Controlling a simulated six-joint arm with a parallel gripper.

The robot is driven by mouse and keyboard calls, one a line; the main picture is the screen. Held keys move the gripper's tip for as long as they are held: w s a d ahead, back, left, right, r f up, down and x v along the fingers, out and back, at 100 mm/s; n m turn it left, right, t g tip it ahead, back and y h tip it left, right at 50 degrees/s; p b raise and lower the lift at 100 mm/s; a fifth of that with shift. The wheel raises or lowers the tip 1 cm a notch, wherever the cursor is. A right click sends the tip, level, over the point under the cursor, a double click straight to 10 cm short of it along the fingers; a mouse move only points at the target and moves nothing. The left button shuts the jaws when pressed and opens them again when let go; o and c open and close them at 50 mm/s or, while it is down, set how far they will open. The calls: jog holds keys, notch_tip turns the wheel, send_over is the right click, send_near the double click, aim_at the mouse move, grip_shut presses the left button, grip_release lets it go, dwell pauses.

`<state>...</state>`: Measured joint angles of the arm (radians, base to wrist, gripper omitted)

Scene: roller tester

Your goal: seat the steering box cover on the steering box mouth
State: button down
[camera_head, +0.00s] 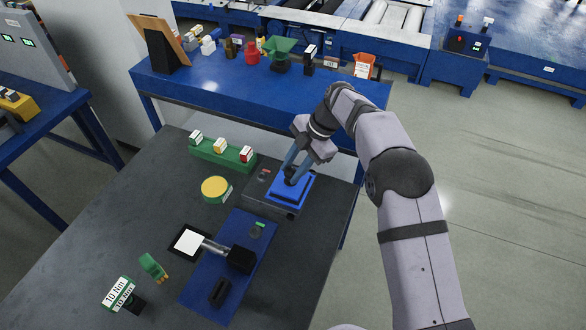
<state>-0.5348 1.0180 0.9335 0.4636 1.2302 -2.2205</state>
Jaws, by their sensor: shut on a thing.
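The steering box cover (305,190) looks like a blue square plate with a dark knob in its middle. My gripper (291,176) reaches down from above and is shut on the knob. The cover is over the right part of a low dark grey box (262,189), which appears to be the steering box. The mouth is hidden under the cover. I cannot tell whether the cover rests flush or stands slightly above the box.
A green rack (222,153) with small labelled blocks stands behind left. A yellow-topped round tin (215,187) is to the left. A blue plate (208,292) with a dark fixture lies in front. A blue bench (205,82) with several objects stands behind. The dark table (85,235) is clear at left.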

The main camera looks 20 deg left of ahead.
jog(key=shift+f+b, duration=0.3)
jog(key=shift+f, duration=0.05)
dwell(0.3)
jog(key=shift+f+b, duration=0.3)
jog(key=shift+f, duration=0.05)
jog(key=shift+f, duration=0.25)
jog(key=c, duration=1.3)
grip_release()
jog(key=shift+b+v, duration=1.25)
jog(key=shift+v, duration=2.45)
